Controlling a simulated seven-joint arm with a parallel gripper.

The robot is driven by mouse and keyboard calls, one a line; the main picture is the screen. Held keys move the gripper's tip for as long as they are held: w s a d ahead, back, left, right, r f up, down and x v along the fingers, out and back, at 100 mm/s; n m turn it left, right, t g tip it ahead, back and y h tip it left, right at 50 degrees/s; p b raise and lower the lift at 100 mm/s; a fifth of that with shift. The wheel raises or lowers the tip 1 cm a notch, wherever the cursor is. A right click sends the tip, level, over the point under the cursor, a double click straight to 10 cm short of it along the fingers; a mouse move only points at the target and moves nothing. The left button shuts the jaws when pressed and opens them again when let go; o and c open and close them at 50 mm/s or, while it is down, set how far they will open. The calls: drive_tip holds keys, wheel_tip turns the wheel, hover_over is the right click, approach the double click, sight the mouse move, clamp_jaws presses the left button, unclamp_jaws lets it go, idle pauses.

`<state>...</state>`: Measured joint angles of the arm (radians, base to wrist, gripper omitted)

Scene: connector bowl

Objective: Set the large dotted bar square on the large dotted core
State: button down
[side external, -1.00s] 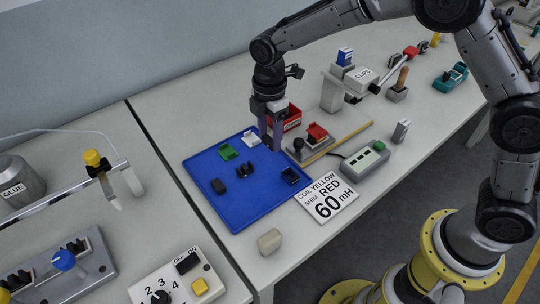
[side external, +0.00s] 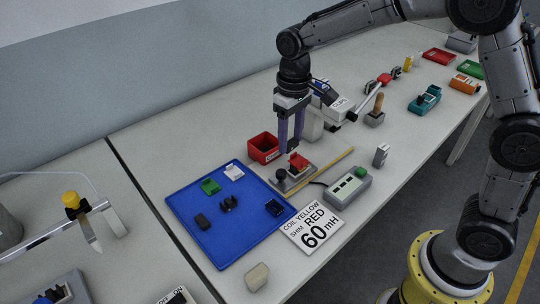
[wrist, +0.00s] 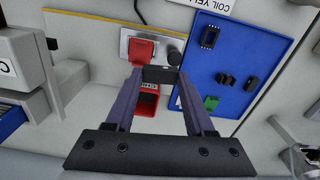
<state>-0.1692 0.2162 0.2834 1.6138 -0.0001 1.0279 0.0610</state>
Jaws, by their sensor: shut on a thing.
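My gripper (side external: 291,147) is shut on a dark bar (wrist: 160,74), which spans the two fingertips in the wrist view. Dots on the bar are too small to make out. In the side view the fingertips are over or just behind the red block (side external: 298,161) on the grey fixture; I cannot tell the exact gap. On the blue mat (side external: 205,250) lie several dark pieces: a pronged one (side external: 229,203), a plain block (side external: 203,222) and one with pale marks (side external: 274,207), also in the wrist view (wrist: 210,36). I cannot tell which is the large dotted core.
A red bin (side external: 263,147) stands left of the gripper. Green (side external: 210,186) and white (side external: 233,171) pieces lie on the mat. A grey box (side external: 347,187) and a printed card reading coil yellow, shim red, 60 mH (side external: 313,229) are at the right. The mat's front is clear.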

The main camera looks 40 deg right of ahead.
sight(299, 161)
drive_tip(key=shift+m, duration=0.6)
drive_tip(key=d+r, duration=0.2)
drive_tip(key=d, duration=0.1)
drive_tip(key=shift+d+r, duration=0.15)
drive_tip(key=shift+d, duration=0.1)
drive_tip(key=shift+f, duration=4.3)
drive_tip(key=shift+c, duration=0.9)
unclamp_jaws()
drive_tip(key=shift+r, duration=0.1)
